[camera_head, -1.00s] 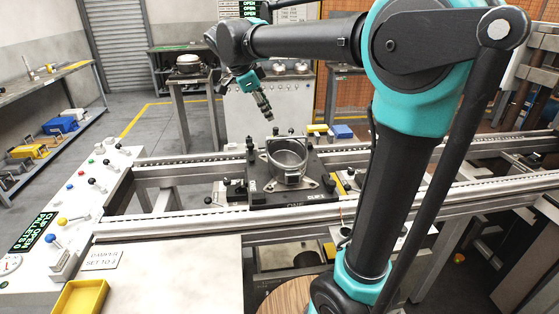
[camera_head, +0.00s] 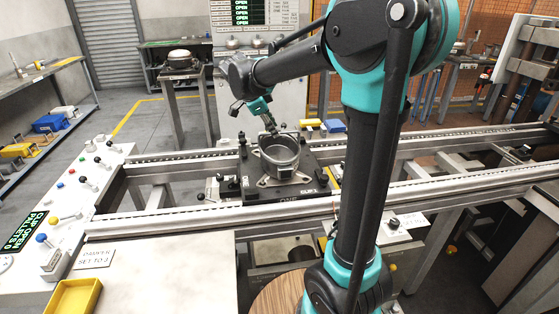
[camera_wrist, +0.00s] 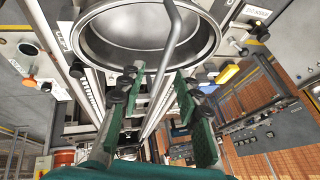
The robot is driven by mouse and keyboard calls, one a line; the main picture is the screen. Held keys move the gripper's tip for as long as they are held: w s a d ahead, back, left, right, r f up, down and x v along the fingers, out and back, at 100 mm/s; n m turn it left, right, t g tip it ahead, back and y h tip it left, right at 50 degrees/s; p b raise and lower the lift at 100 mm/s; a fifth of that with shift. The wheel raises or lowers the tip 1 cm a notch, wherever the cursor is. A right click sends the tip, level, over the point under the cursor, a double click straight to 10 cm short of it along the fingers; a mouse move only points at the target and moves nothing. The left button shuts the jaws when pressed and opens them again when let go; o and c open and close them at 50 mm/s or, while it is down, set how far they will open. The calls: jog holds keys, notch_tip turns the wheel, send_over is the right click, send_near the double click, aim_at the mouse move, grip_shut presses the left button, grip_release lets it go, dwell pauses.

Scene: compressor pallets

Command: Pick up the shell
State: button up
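The shell (camera_head: 283,153) is a grey, open-topped metal cup with a flanged base. It stands upright on a dark pallet (camera_head: 309,187) on the conveyor rails. In the wrist view its round rim and hollow inside (camera_wrist: 120,35) fill the top, crossed by a bent grey rod. My gripper (camera_head: 273,130) hangs just behind and above the shell's far rim, pointing down. Whether a fingertip touches the rim cannot be told.
Dark clamps and knobs stand around the shell on the pallet. Rails (camera_head: 190,216) run along both sides. A control panel (camera_head: 75,190) with levers is at left, a yellow tray (camera_head: 75,297) at front left. A domed metal part (camera_head: 180,58) sits on a back stand.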

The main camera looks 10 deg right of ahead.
jog(key=shift+d+x, duration=0.2)
jog(key=shift+x, duration=2.2)
jog(key=shift+r, duration=0.15)
jog(key=shift+c, duration=0.6)
grip_shut()
jog(key=shift+r, duration=0.1)
